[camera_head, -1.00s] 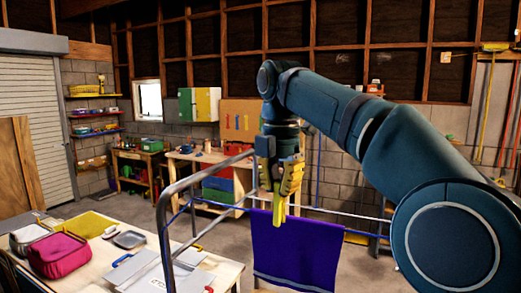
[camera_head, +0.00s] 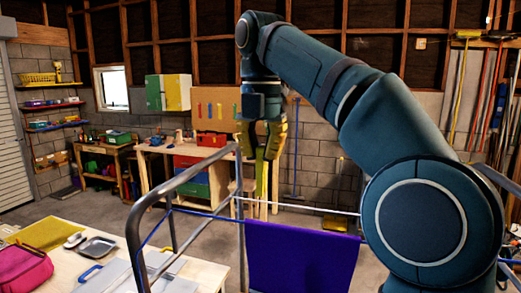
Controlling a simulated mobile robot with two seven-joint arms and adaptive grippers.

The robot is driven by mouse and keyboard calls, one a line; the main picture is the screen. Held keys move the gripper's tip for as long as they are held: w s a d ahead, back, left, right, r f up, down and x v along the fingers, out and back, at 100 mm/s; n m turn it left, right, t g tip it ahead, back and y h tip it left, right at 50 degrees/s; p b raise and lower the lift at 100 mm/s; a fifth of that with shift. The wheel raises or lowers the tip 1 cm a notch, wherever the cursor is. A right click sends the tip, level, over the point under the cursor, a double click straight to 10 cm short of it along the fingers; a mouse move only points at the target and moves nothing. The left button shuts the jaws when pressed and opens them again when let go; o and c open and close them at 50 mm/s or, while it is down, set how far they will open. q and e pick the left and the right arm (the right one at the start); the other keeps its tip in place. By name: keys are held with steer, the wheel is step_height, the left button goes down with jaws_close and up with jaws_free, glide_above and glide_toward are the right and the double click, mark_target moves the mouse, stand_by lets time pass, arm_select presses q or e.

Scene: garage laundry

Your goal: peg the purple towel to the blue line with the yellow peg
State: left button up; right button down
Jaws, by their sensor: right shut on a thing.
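The purple towel (camera_head: 300,258) hangs over the blue line (camera_head: 205,214) in the lower middle of the head view; its lower end is cut off by the frame. My right gripper (camera_head: 262,152) points down above the towel's left part. It is shut on the yellow peg (camera_head: 262,178), which points downward. The peg's lower end appears above the towel's top edge, apart from it, though wooden legs behind make its tip hard to tell. My left gripper is out of view.
A grey metal rail frame (camera_head: 140,215) stands left of the towel. A table with a pink bag (camera_head: 22,270), a yellow cloth (camera_head: 48,233) and a grey tray (camera_head: 97,246) fills the lower left. A workbench with coloured boxes (camera_head: 190,180) stands behind.

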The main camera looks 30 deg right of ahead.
mark_target(261, 192)
steer(key=shift+w, duration=0.1)
steer(key=shift+f+b, duration=0.3)
steer(key=shift+f, duration=0.1)
steer(key=shift+f+b, duration=2.5)
steer(key=shift+f, duration=1.25)
steer(key=shift+f+b, duration=0.65)
steer(key=shift+f, duration=0.8)
steer(key=c, duration=1)
jaws_free()
